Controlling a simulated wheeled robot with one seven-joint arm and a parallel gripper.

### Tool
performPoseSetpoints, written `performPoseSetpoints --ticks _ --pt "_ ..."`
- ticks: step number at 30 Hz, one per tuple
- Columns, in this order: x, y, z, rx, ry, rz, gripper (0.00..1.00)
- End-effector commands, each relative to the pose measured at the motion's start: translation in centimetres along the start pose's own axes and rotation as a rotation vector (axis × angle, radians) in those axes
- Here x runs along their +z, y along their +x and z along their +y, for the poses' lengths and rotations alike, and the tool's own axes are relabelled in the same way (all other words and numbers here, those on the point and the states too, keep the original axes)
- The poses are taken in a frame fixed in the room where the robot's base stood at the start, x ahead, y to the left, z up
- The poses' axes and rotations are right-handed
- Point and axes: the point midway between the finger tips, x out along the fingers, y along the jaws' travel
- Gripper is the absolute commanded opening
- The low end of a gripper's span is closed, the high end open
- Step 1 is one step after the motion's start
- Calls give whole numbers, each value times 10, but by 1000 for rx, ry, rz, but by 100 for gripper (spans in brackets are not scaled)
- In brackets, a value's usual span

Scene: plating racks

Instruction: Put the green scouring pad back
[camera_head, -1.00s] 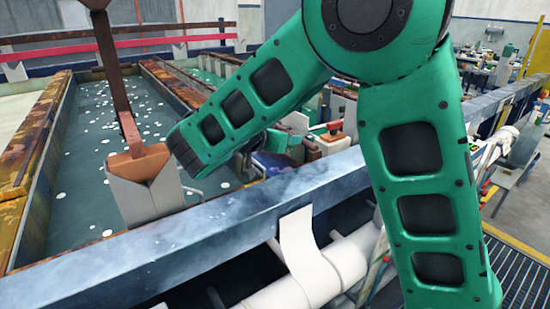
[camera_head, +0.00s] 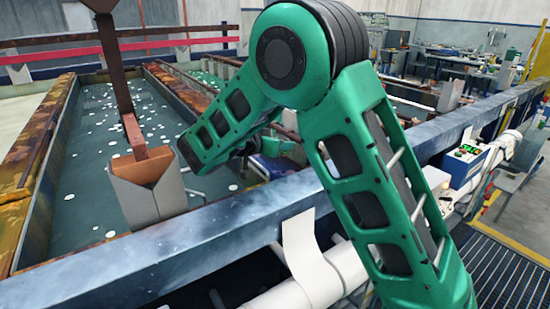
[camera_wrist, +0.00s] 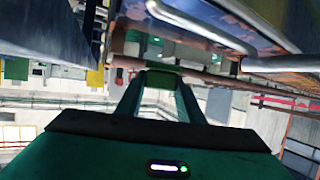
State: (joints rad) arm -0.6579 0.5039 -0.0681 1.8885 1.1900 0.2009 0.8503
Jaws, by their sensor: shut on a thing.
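In the wrist view my gripper (camera_wrist: 160,92) reaches away from the camera with its two fingers on either side of a small green scouring pad (camera_wrist: 165,78). The gripper is shut on the pad at the fingertips. A rusty brown bar and a grey panel edge lie close to the pad; I cannot tell whether they touch it. The place where the pad belongs cannot be made out.
A long tank of green liquid (camera_head: 85,160) with white flecks lies on the left. A blue-grey beam (camera_head: 190,235) crosses in front. Bent metal pipes (camera_wrist: 205,28) run close above the gripper.

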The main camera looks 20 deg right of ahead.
Motion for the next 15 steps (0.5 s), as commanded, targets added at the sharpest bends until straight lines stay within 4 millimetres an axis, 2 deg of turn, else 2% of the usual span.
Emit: performPoseSetpoints --ticks 1,6,11,15 --pt "3 8 -7 3 0 1 4" --pt "9 24 -23 1 -1 1 4" --pt "13 28 -27 0 -1 1 4" --pt "28 34 -26 2 -4 0 4"
